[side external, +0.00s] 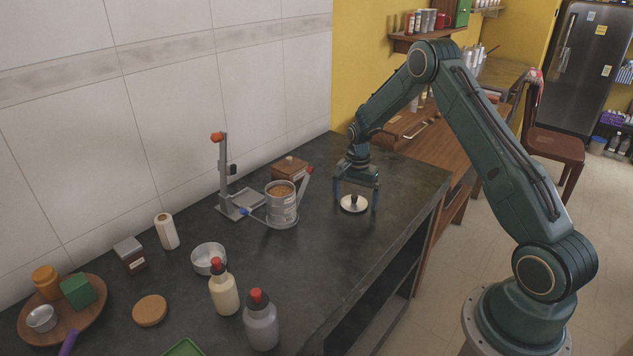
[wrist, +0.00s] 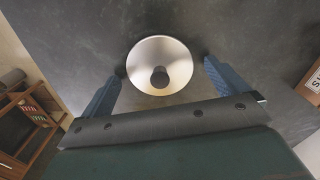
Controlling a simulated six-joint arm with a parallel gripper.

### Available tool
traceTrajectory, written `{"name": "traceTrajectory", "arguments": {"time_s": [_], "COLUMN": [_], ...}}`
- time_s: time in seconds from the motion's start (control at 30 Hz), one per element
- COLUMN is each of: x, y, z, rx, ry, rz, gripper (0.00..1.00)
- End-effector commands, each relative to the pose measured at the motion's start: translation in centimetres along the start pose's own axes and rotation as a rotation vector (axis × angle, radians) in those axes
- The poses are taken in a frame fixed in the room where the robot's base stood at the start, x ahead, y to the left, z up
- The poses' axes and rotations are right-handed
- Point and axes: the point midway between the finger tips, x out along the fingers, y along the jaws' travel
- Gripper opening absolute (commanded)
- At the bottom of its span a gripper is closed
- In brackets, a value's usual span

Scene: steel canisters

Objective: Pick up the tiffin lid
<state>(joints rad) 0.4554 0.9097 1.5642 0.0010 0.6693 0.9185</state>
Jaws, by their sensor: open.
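The tiffin lid (side external: 354,203) is a round, shiny steel disc with a dark knob on top. It lies flat on the dark counter, right of the steel canister (side external: 282,205). My gripper (side external: 357,207) is low over the lid, pointing down, with its blue fingers spread on either side of it. In the wrist view the lid (wrist: 160,66) sits between and slightly beyond the fingertips of my open gripper (wrist: 163,70). The left fingertip is close to the rim; I cannot tell whether it touches. The canister is open at the top, with brown contents, and stands in a holder.
A stand with an orange top (side external: 222,170) and a brown box (side external: 290,168) are behind the canister. Two red-capped bottles (side external: 224,290), a steel bowl (side external: 208,258) and a wooden plate (side external: 88,318) occupy the left. Counter around the lid is clear; the counter edge (side external: 410,235) lies to its right.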

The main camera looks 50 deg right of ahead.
Motion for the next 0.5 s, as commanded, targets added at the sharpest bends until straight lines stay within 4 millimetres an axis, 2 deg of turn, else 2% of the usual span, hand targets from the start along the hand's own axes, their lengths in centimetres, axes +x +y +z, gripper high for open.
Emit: {"name": "traceTrajectory", "arguments": {"time_s": [0.5], "x": [0.08], "y": [-0.03], "z": [-0.02], "rx": [0.000], "ry": [0.001], "rz": [-0.001], "gripper": [0.99]}}
